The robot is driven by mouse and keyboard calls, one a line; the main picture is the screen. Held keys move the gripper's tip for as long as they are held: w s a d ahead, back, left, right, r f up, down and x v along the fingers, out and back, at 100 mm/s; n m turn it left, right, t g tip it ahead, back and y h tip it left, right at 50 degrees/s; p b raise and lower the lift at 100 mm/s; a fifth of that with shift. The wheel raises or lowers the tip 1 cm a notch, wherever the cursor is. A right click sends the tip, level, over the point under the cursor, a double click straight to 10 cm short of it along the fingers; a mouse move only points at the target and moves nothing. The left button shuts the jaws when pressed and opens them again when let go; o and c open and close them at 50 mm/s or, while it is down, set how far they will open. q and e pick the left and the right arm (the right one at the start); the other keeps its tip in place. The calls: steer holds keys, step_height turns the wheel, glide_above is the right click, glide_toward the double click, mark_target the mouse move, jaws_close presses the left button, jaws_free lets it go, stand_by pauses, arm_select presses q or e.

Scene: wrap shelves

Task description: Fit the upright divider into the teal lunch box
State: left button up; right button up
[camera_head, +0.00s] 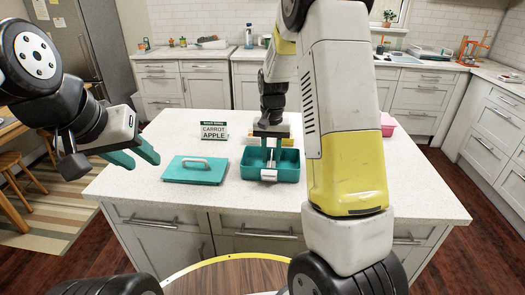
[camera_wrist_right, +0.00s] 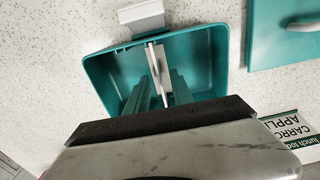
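The teal lunch box (camera_head: 288,174) stands open on the white island counter; it also shows in the right wrist view (camera_wrist_right: 222,55). The pale upright divider (camera_wrist_right: 158,68) is inside the box, near its middle, edge-on to the wrist camera. Whether it is fully seated I cannot tell. My right gripper (camera_wrist_right: 160,92) reaches down into the box, one teal finger on each side of the divider, with what looks like a gap to it. My left gripper (camera_head: 140,157) is open and empty, left of the counter's middle.
The teal lid (camera_head: 195,171) with a grey handle lies left of the box. A sign (camera_head: 214,131) reading CARROT, APPLE stands behind it. A pink item (camera_head: 388,122) is partly hidden by my right arm. The counter's left front is clear.

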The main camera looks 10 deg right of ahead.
step_height(320, 180, up, 6)
steer(key=shift+r, duration=0.1)
stand_by(0.4)
steer(key=shift+s+r, duration=0.15)
steer(key=shift+r, duration=0.05)
steer(key=s+r+n+t, duration=0.1)
steer(key=s+r, duration=0.3)
steer(key=s, duration=0.4)
steer(key=s+a+r+n+t+y, duration=0.1)
steer(key=s+r+t, duration=0.2)
steer(key=s+r, duration=0.2)
steer(key=s+a+r+n+t+y, duration=0.1)
steer(key=s+r, duration=0.3)
steer(key=s, duration=0.7)
steer(key=shift+r+n+t, duration=0.2)
steer(key=shift+n+t, duration=0.3)
steer(key=shift+t, duration=0.1)
